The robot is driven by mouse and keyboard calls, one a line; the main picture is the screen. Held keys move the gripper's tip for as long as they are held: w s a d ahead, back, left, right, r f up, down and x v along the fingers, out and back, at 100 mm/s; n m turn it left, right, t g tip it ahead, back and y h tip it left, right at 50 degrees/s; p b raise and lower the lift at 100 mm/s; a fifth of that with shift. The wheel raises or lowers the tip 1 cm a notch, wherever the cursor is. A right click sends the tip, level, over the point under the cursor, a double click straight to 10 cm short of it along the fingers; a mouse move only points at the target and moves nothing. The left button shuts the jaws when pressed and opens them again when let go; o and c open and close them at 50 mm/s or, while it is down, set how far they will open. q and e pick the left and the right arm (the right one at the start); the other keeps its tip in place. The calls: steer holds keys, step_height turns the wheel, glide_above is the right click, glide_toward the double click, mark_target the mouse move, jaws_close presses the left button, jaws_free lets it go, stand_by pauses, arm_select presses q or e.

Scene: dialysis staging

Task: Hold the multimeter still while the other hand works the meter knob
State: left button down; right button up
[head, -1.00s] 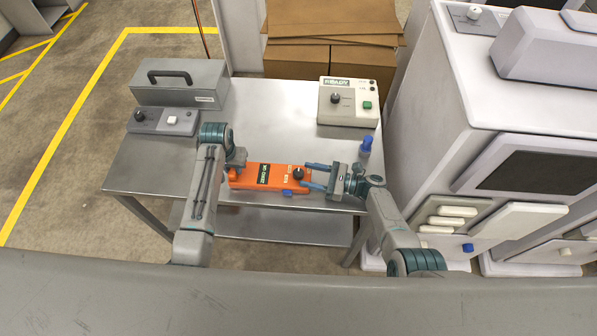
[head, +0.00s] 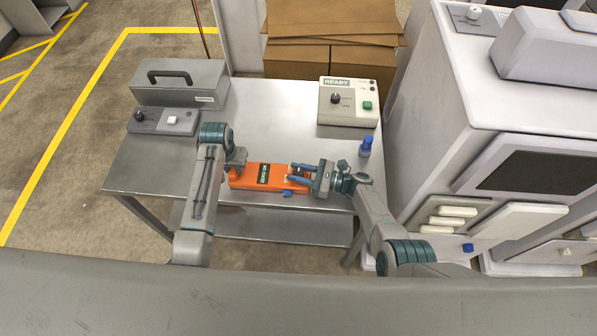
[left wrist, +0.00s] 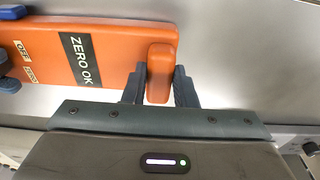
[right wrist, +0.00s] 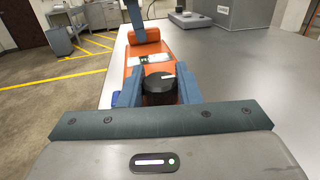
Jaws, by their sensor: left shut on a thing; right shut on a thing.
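The orange multimeter (head: 240,177) lies flat near the table's front edge, with a dark "ZERO OK" label facing up. My left gripper (head: 236,160) is shut on the orange block (left wrist: 161,72) at the meter's left end, one finger on each side. My right gripper (head: 291,174) reaches in from the right and is shut on the black meter knob (right wrist: 159,90), one finger on each side. The knob's white pointer mark shows in the right wrist view. In the head view the right fingers hide most of the knob. "OFF" and "ZERO" labels show in the left wrist view.
A small blue part (head: 287,194) sits at the meter's front edge. A blue-capped bottle (head: 366,145) stands to the right. A "READY" box (head: 348,112), a grey case (head: 180,84) and a grey switch box (head: 162,122) stand farther back. The table's middle is clear.

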steer(key=shift+m+t+h, duration=0.3)
steer(key=shift+m+t, duration=0.4)
steer(key=shift+t, duration=0.3)
steer(key=o, duration=1)
steer(key=shift+c, duration=0.2)
steer(key=shift+d, duration=0.1)
steer(key=v, duration=1.2)
